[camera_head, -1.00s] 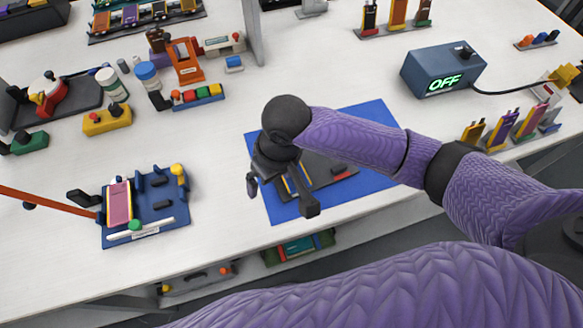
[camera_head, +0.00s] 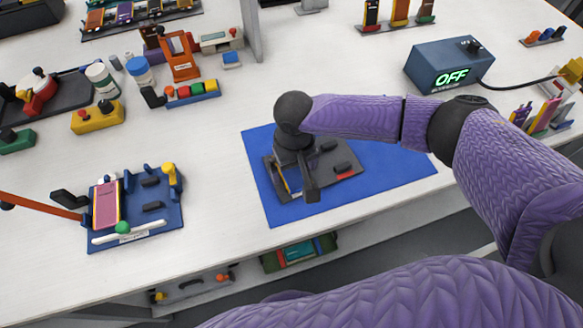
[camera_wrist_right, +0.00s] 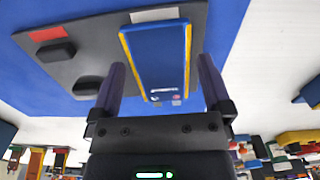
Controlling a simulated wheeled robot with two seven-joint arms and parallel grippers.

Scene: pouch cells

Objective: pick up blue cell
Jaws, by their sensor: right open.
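The blue cell (camera_wrist_right: 157,55), flat with yellow side edges, lies on a dark grey plate (camera_wrist_right: 97,18) in the right wrist view. In the head view the cell (camera_head: 292,180) shows only in part, behind my right gripper (camera_head: 298,190). The grey plate (camera_head: 345,160) rests on a blue mat (camera_head: 385,175). My right gripper is open, and in the wrist view its fingers (camera_wrist_right: 160,78) appear on either side of the cell's near end. Whether they touch it I cannot tell. My left gripper is not in view.
A blue fixture (camera_head: 165,215) with a pink cell (camera_head: 106,205) and an orange lever (camera_head: 40,207) stands at the left. A box reading OFF (camera_head: 449,65) stands at the upper right. The table between fixture and mat is clear.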

